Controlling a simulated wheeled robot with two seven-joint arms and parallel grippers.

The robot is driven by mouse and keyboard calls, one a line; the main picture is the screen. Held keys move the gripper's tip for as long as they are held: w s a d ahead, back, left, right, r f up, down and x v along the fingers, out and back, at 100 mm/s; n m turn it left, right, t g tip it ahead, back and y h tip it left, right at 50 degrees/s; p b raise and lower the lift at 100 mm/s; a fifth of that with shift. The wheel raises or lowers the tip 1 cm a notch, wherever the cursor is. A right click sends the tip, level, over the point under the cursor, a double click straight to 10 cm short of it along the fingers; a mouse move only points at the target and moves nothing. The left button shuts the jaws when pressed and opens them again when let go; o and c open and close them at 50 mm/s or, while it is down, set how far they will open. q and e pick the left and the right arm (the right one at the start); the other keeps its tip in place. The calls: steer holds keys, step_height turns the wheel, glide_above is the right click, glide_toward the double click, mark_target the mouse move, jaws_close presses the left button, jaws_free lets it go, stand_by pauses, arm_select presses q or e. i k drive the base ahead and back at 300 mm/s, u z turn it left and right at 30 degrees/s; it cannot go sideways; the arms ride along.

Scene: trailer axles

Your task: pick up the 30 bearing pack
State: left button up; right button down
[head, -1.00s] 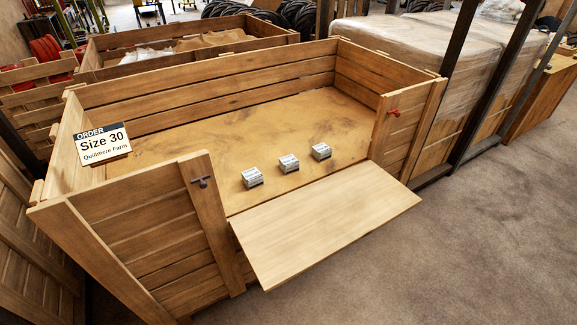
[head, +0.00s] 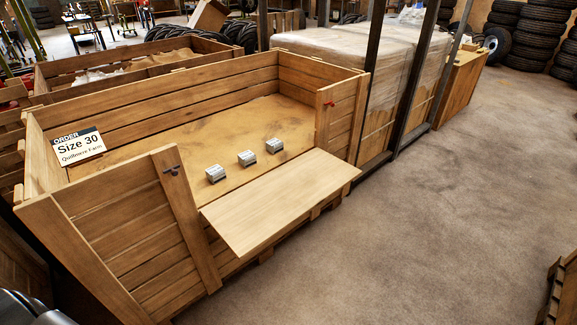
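Three small grey-white packs sit in a row inside a large wooden crate (head: 115,232), near its front opening. They are the left pack (head: 215,174), the middle pack (head: 246,158) and the right pack (head: 274,146). Their labels are too small to read, so I cannot tell which is the 30 bearing pack. Neither of my grippers is in view.
The crate's front flap (head: 280,205) is folded down and juts outward. Wrapped pallets (head: 340,62) and dark posts stand behind to the right. Tyre stacks (head: 505,40) are at the far right. A wooden edge (head: 560,295) shows at lower right. Floor (head: 430,200) is open on the right.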

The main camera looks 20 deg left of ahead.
mark_target(247, 159)
steer(key=z, duration=0.6)
steer(key=i, duration=1.55)
steer(key=u, duration=0.05)
